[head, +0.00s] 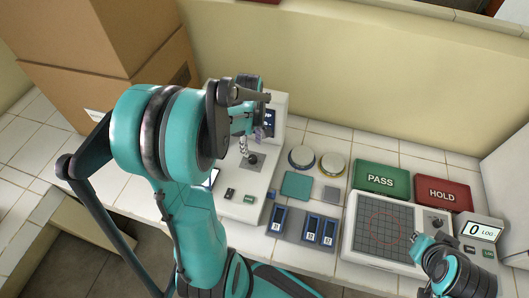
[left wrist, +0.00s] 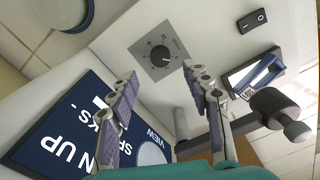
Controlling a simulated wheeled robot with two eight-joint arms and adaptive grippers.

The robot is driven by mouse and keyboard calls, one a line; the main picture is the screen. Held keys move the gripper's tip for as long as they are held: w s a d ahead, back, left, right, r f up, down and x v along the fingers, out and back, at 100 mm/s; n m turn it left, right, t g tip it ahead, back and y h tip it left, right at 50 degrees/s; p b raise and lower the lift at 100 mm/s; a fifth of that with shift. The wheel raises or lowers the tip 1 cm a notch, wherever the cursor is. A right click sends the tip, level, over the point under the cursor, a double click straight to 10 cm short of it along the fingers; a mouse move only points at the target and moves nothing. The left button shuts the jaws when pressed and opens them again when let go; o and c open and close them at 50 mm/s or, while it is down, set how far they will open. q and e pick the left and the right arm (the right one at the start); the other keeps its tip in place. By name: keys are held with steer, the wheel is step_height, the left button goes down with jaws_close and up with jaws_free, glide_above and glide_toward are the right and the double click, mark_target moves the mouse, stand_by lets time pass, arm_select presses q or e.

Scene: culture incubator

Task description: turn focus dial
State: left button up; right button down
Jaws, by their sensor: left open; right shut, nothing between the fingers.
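The focus dial (left wrist: 160,54) is a dark round knob on a grey square plate with tick marks, on the white instrument (head: 256,190). It also shows in the head view (head: 254,160). My left gripper (left wrist: 162,72) is open and empty, with its two purple-padded fingers spread on either side below the dial in the left wrist view. In the head view my left gripper (head: 243,146) hangs just above the dial; the fingers look apart from it. My right gripper (head: 424,240) is shut and empty, over the right end of the gridded board.
A blue screen (left wrist: 78,125) stands close to my left fingers. A black switch (left wrist: 252,20) is on the instrument. Round dishes (head: 302,157), blue-labelled holders (head: 303,228), a gridded board (head: 350,240), a green PASS pad (head: 381,180) and red HOLD pad (head: 442,191) fill the counter.

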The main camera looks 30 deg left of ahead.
mark_target(253, 157)
arm_select(q)
step_height(253, 157, down, 7)
steer(key=shift+b, duration=1)
jaws_close()
